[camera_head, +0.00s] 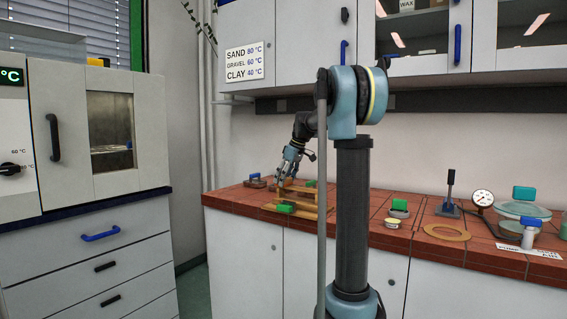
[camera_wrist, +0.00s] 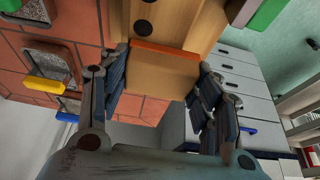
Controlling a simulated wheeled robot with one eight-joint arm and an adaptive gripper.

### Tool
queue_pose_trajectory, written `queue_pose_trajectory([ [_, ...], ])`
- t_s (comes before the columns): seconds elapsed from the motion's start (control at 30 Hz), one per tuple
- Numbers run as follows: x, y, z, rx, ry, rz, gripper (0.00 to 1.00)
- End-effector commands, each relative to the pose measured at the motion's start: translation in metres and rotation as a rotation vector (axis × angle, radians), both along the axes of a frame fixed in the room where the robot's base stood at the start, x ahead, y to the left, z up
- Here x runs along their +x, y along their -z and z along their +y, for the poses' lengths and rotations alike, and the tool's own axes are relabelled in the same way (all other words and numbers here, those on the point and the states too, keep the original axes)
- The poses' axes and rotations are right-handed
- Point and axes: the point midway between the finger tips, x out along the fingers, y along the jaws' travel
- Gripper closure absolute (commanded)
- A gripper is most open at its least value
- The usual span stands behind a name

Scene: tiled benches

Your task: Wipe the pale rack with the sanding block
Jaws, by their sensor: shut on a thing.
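My gripper (camera_head: 284,178) reaches down over the left part of the red-tiled bench; its fingers also show in the wrist view (camera_wrist: 161,66). They are shut on the sanding block (camera_wrist: 158,76), a tan block with an orange strip along its far edge. The pale rack (camera_wrist: 180,22), light wood with dark round holes, lies just beyond that strip; the block looks at or very near its surface, but contact is hard to tell. In the head view, the wooden rack (camera_head: 304,197) is small and partly behind my gripper.
Green handles (camera_head: 286,209) sit beside the rack. Trays with grey grains (camera_wrist: 48,62) lie at its side in the wrist view. Farther right on the bench (camera_head: 400,245) are a tan ring (camera_head: 447,232), a gauge (camera_head: 483,198) and a lidded glass vessel (camera_head: 523,209). An oven stands left.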

Motion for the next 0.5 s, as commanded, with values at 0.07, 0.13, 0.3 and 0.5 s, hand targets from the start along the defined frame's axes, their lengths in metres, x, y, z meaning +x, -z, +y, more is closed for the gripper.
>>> queue_pose_trajectory([
  [0.07, 0.0, -0.012, 0.0, 0.0, -0.001, 0.0, 0.68],
  [0.13, 0.0, -0.024, 0.001, 0.0, -0.002, 0.0, 0.68],
  [0.3, -0.001, -0.039, 0.003, 0.0, -0.004, 0.0, 0.68],
  [0.5, -0.001, -0.057, 0.005, 0.0, -0.007, 0.0, 0.68],
])
